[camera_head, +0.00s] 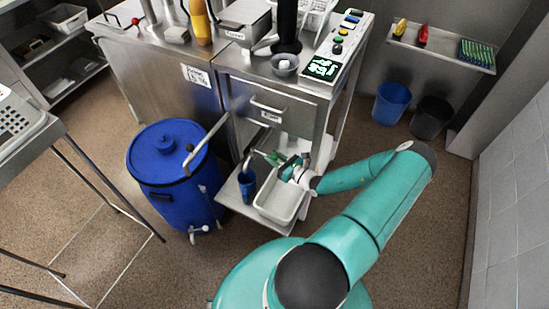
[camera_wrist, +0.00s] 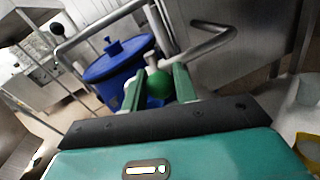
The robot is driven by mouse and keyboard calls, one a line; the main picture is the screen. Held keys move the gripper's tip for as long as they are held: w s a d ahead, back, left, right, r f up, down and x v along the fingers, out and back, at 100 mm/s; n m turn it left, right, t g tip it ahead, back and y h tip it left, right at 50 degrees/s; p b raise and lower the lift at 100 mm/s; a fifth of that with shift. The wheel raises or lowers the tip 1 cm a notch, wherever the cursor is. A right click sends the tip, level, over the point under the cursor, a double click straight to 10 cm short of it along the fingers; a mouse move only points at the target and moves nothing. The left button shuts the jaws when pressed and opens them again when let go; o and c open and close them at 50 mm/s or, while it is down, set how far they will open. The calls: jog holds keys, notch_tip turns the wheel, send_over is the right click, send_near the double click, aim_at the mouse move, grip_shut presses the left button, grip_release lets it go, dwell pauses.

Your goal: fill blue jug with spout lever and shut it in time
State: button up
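The blue jug (camera_head: 247,187) stands upright on the low steel shelf, left of a white tray. A curved metal spout (camera_head: 247,160) comes down over its mouth. I cannot see any flow or the level inside the jug. My gripper (camera_head: 282,163) is at the spout's valve, right of and above the jug. In the wrist view my gripper (camera_wrist: 159,84) has its green fingers close on both sides of a green ball knob (camera_wrist: 158,86), the lever's end, and looks shut on it. Bent metal pipe (camera_wrist: 205,45) shows beyond. I cannot make out the jug in the wrist view.
The white tray (camera_head: 270,210) sits just below my gripper. A large lidded blue drum (camera_head: 170,185) stands left of the shelf; it also shows in the wrist view (camera_wrist: 112,62). A steel counter (camera_head: 255,85) with a lit display (camera_head: 322,67) rises behind.

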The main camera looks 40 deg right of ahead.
aim_at(261, 153)
jog(key=shift+s+a+m+h, duration=0.2)
jog(key=shift+a+m+h, duration=0.8)
jog(key=shift+h, duration=0.6)
grip_shut()
jog(key=shift+a+m+h, duration=0.45)
jog(key=shift+m+h, duration=0.1)
jog(key=shift+h, duration=0.3)
jog(key=shift+a+m+h, duration=0.4)
jog(key=shift+m+h, duration=0.15)
jog(key=shift+h, duration=0.3)
jog(key=o, duration=1)
grip_release()
jog(key=shift+o, duration=0.2)
jog(key=shift+s, duration=0.1)
jog(key=v, duration=1.3)
jog(key=shift+s, duration=0.35)
jog(key=shift+a+r, duration=0.15)
